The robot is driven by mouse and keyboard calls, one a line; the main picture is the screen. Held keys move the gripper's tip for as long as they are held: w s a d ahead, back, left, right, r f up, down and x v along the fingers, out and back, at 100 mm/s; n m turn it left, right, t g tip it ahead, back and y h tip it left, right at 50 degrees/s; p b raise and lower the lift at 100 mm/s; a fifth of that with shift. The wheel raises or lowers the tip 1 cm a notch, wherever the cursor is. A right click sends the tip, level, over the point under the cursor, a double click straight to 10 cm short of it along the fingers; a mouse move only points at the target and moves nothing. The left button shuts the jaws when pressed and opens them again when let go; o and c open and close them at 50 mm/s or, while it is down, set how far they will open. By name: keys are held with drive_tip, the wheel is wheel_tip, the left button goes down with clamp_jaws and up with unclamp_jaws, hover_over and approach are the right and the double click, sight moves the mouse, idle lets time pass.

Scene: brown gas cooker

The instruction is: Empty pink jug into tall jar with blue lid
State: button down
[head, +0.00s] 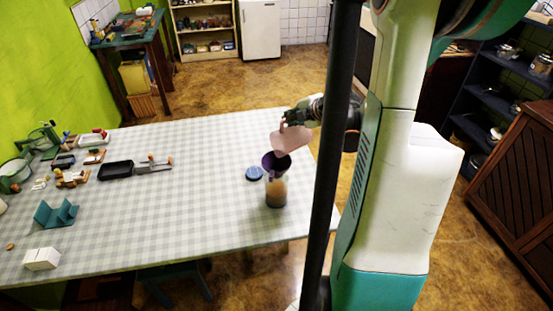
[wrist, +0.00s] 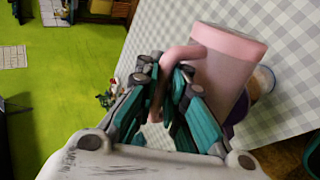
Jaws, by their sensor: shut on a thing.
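My gripper (head: 302,110) is shut on the handle of the pink jug (head: 290,140); in the wrist view the fingers (wrist: 170,90) close around the handle of the jug (wrist: 228,60). The jug is tilted in the head view, above a purple funnel (head: 276,163). The funnel sits in the mouth of a tall clear jar (head: 275,190), which holds something tan in its lower part. The inside of the jug is hidden.
A black tray (head: 116,170), a teal stand (head: 56,213), a white box (head: 41,259) and several small items lie to the left. The table's right edge is close to the jar.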

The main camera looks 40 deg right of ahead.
sight(278, 133)
drive_tip(key=shift+w+a+r+n+h, duration=0.1)
drive_tip(key=shift+a+r+n+h, duration=0.15)
drive_tip(key=shift+a+h, duration=0.25)
drive_tip(key=shift+w+a+r+n+h, duration=0.2)
drive_tip(key=shift+a+n+h, duration=0.1)
drive_tip(key=shift+a, duration=0.4)
drive_tip(key=shift+w+a+r+n+h, duration=0.1)
drive_tip(key=shift+a+r+n+h, duration=0.15)
drive_tip(key=shift+a+h, duration=0.25)
idle(0.5)
drive_tip(key=shift+w+a+n+h+b, duration=0.1)
drive_tip(key=shift+a+n+h+b, duration=0.45)
drive_tip(key=shift+a, duration=0.8)
drive_tip(key=shift+d+r+p, duration=0.15)
drive_tip(key=shift+d+p, duration=0.1)
drive_tip(key=shift+p, duration=0.1)
drive_tip(key=d, duration=0.1)
drive_tip(key=d+m+y, duration=0.1)
drive_tip(key=d, duration=0.1)
drive_tip(key=shift+s+f+y+p, duration=0.2)
drive_tip(key=shift+s+y+p, duration=0.05)
drive_tip(key=shift+p, duration=0.1)
drive_tip(key=shift+d+f+m, duration=0.1)
drive_tip(key=shift+f+m, duration=0.05)
drive_tip(key=shift+m, duration=0.1)
